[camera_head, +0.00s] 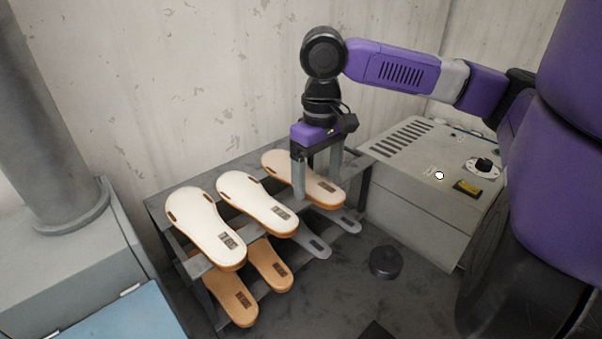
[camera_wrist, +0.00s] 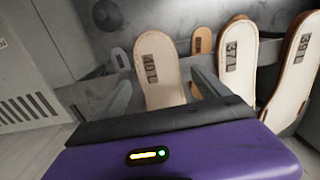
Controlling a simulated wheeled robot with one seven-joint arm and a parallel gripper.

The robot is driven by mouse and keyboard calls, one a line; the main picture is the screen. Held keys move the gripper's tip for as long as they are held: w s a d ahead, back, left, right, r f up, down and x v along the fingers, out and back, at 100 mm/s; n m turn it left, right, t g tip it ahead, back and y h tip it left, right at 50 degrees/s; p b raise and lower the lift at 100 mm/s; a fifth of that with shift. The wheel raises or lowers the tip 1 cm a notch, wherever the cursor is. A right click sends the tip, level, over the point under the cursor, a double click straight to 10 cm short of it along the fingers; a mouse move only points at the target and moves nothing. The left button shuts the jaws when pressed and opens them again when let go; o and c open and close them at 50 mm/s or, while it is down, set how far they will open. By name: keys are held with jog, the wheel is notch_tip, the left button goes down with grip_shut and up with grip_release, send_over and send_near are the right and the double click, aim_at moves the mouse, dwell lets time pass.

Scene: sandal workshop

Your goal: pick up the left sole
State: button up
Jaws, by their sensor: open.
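Three cream-topped soles with brown edges lie side by side on the rack's upper level: a left one (camera_head: 207,222), a middle one (camera_head: 250,198) and a right one (camera_head: 327,191). My gripper (camera_head: 318,188) points down over the right one, its open fingers on either side of it. In the wrist view this sole (camera_wrist: 160,72) lies between the fingers, with a label that seems to read 40 L. The other two soles, the middle one (camera_wrist: 237,62) and the left one (camera_wrist: 292,72), are to the right there, with labels resembling 37 L and 39 L. Finger contact cannot be told.
A grey machine box (camera_head: 420,200) stands close to the right. A black round puck (camera_head: 386,262) lies in front. A wall is close behind.

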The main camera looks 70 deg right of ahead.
jog(key=shift+f, duration=0.55)
jog(key=c, duration=1.6)
jog(key=shift+r, duration=0.15)
